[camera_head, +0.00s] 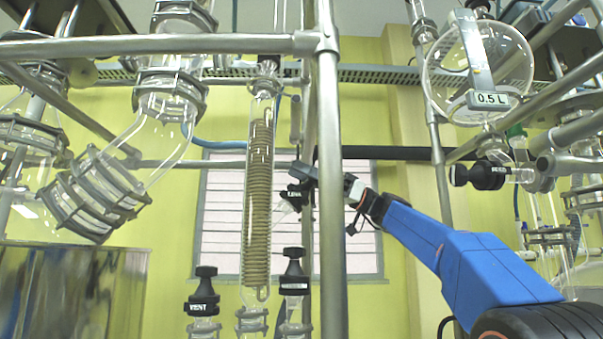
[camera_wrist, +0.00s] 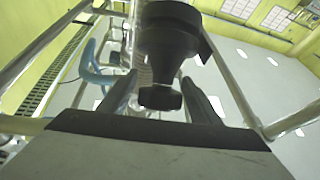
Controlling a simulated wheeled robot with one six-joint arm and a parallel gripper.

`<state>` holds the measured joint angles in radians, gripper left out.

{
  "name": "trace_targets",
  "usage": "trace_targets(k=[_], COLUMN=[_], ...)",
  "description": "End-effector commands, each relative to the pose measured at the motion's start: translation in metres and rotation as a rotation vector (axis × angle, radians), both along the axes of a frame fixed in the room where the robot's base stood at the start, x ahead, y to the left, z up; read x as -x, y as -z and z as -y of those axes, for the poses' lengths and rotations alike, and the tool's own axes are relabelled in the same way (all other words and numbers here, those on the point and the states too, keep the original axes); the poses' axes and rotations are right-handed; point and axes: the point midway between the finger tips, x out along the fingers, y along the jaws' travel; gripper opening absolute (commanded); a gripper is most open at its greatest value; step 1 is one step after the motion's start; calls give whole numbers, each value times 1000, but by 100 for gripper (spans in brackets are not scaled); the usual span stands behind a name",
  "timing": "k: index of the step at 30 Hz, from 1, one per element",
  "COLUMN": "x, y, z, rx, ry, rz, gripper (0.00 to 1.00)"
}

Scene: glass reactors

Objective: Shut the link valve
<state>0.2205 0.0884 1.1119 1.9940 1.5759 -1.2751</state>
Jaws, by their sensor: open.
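A black valve (camera_head: 297,196) with a small white label sits behind the upright steel post, left of it in the head view. Its label is too small to read surely, so I cannot confirm that it is the link valve. My gripper (camera_head: 303,172) reaches from the right, past the post, to this valve. In the wrist view a black valve body (camera_wrist: 168,35) with a black knob (camera_wrist: 160,98) lies ahead. My gripper (camera_wrist: 160,82) is open there, one finger on each side of the knob. Small gaps show beside the knob; any contact is unclear.
The upright steel post (camera_head: 331,230) stands close to my gripper. A glass coil condenser (camera_head: 259,190) hangs to the left. Below are a vent valve (camera_head: 203,295) and another black-capped valve (camera_head: 294,275). A 0.5 L glass vessel (camera_head: 510,60) hangs upper right, above a black valve (camera_head: 488,175).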

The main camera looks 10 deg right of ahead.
Motion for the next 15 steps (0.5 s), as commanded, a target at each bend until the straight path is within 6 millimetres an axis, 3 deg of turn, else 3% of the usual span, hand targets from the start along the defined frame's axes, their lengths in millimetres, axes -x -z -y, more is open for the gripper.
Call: trace_targets(k=[10,15], x=[0,0], y=[-1,-1], z=[-4,-4], rx=[0,0], ry=[0,0], rz=[0,0], gripper=[57,19])
